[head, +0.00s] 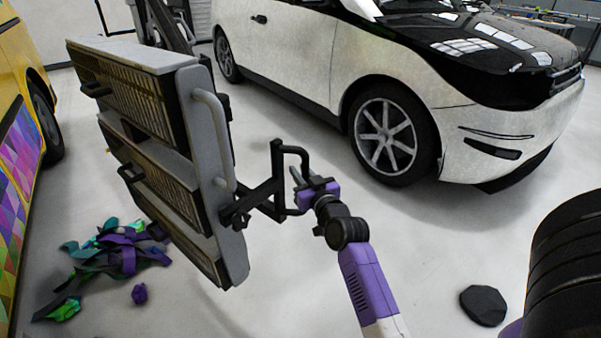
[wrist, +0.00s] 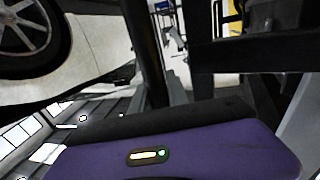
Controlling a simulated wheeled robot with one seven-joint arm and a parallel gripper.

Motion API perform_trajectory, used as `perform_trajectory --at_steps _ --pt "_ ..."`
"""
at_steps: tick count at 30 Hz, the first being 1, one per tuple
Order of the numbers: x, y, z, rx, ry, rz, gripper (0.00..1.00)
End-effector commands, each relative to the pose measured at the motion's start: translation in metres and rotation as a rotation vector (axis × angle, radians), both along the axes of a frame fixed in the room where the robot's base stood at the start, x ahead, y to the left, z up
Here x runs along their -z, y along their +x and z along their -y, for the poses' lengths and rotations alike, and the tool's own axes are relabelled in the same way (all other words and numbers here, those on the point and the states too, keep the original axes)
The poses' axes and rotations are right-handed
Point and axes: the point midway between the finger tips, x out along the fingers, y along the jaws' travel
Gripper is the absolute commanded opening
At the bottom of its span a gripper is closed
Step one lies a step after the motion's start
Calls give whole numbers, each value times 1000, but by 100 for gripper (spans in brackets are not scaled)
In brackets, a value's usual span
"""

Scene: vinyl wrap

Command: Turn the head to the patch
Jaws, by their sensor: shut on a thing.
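The lamp head (head: 222,170), a tall grey frame with stacked slatted heater panels (head: 140,95), stands left of centre in the head view. Its slatted faces point left, toward the yellow vehicle. A black loop handle (head: 277,165) sticks out from its right side on a bracket. My gripper (head: 303,192) is shut on the handle at its lower right. In the wrist view a dark upright bar (wrist: 148,50) stands just beyond my purple gripper body, with fingertips hidden. The yellow vehicle's side carries a colourful triangle-patterned vinyl area (head: 22,165); I cannot tell whether this is the patch.
A white car with a black hood (head: 400,60) stands behind and right of the lamp. Crumpled green and purple vinyl scraps (head: 110,255) lie on the floor at lower left. A dark flat piece (head: 483,305) lies at lower right.

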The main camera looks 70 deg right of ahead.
Motion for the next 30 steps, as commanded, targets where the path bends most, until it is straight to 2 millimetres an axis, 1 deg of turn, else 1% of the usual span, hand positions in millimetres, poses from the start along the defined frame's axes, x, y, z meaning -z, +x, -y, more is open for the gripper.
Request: perform_trajectory --at_steps 2,3,4,12,16,20,30 --pt "0 -1 0 1 -1 -1 0" --pt "0 -1 0 1 -1 -1 28" --pt "0 -1 0 1 -1 -1 29" --pt "0 0 0 0 -1 -1 29" --pt "-1 -4 -4 0 -2 -3 29" --pt "-1 -15 -14 -1 0 -6 29" --pt "-1 -50 -44 1 -2 -3 29"
